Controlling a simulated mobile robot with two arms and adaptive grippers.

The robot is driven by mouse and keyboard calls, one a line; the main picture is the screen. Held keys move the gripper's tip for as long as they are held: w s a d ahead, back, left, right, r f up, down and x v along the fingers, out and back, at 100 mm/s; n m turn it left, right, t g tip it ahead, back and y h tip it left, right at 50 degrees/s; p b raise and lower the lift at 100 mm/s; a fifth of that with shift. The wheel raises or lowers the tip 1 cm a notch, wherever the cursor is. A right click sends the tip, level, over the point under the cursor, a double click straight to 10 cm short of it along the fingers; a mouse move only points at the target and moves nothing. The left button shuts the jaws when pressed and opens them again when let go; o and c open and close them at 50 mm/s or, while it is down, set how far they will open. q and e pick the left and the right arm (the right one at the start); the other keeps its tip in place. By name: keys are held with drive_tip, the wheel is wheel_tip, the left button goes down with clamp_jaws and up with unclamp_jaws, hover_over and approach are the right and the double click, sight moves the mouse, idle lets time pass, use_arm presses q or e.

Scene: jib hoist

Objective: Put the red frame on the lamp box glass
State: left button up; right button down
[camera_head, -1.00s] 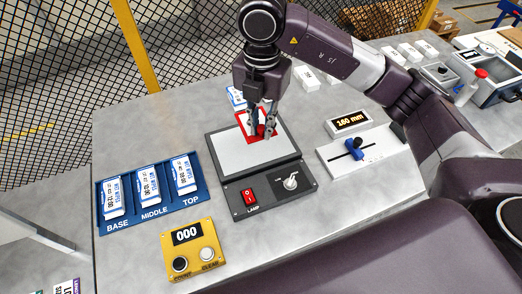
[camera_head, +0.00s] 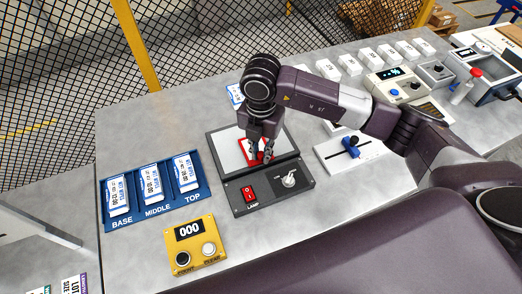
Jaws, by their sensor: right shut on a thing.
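The lamp box (camera_head: 222,150) stands mid-table with a pale glass top and a dark rim. Its front panel has a red rocker switch and a knob. The red frame (camera_head: 246,147) is at the middle of the glass, partly hidden by my right gripper. My right gripper (camera_head: 262,157) points down over the glass and is shut on the frame. I cannot tell whether the frame touches the glass. My left gripper is not in view.
A blue tray (camera_head: 152,209) holding several white-and-blue packs is at the left, marked BASE, MIDDLE, TOP. A yellow counter (camera_head: 196,243) reading 000 is in front. A white slider plate (camera_head: 335,158) is to the right. Several white blocks line the back right.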

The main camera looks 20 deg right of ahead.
drive_tip(key=shift+f, duration=0.15)
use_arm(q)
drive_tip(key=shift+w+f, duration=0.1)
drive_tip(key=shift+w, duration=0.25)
use_arm(e)
drive_tip(key=c, duration=1.9)
unclamp_jaws()
